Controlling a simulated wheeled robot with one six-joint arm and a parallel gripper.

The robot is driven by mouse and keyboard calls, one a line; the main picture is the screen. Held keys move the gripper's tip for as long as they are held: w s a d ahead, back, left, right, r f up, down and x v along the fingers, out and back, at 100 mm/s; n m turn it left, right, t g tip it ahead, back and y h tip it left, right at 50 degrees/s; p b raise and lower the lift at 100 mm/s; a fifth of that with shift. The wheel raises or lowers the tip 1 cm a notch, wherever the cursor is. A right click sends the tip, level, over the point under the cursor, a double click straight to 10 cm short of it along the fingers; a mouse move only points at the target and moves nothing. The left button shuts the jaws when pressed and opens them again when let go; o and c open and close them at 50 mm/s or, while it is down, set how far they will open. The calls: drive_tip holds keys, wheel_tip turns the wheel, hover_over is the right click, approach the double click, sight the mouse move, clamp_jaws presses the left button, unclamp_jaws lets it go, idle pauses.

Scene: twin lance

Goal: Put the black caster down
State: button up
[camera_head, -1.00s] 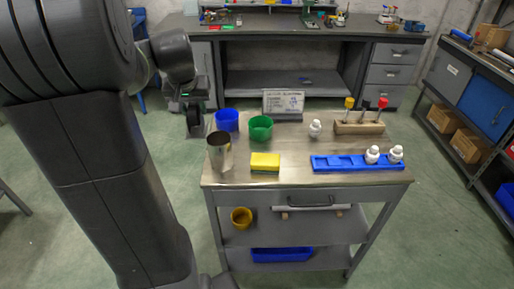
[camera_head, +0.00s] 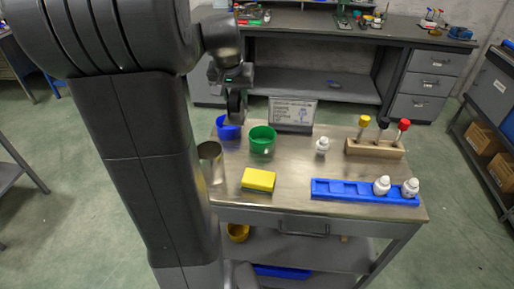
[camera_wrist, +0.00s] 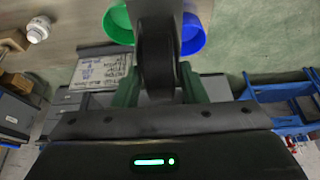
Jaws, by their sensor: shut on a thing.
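My gripper (camera_head: 236,92) is at the back left of the metal cart's top (camera_head: 325,215), above the blue cup (camera_head: 228,128). It is shut on the black caster (camera_head: 236,108), which hangs below the fingers. In the wrist view the black caster (camera_wrist: 156,62) shows as a dark wheel between the two green-grey fingers (camera_wrist: 158,92). The green cup (camera_wrist: 119,22) and the blue cup (camera_wrist: 193,34) show behind it there. In the head view, whether the caster touches the blue cup cannot be told.
The cart also holds a green cup (camera_head: 262,139), a metal cup (camera_head: 211,160), a yellow sponge (camera_head: 259,179), a blue tray (camera_head: 340,189) with white bottles, a wooden rack (camera_head: 375,149), a lone white bottle (camera_head: 322,146) and a sign (camera_head: 292,113). The cart's middle is bare.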

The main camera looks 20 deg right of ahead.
drive_tip(key=f, duration=1.6)
drive_tip(key=shift+a+f, duration=0.25)
drive_tip(key=shift+f, duration=0.1)
drive_tip(key=shift+f+b, duration=0.15)
drive_tip(key=shift+b, duration=0.15)
drive_tip(key=o, duration=1.3)
drive_tip(key=shift+c, duration=0.2)
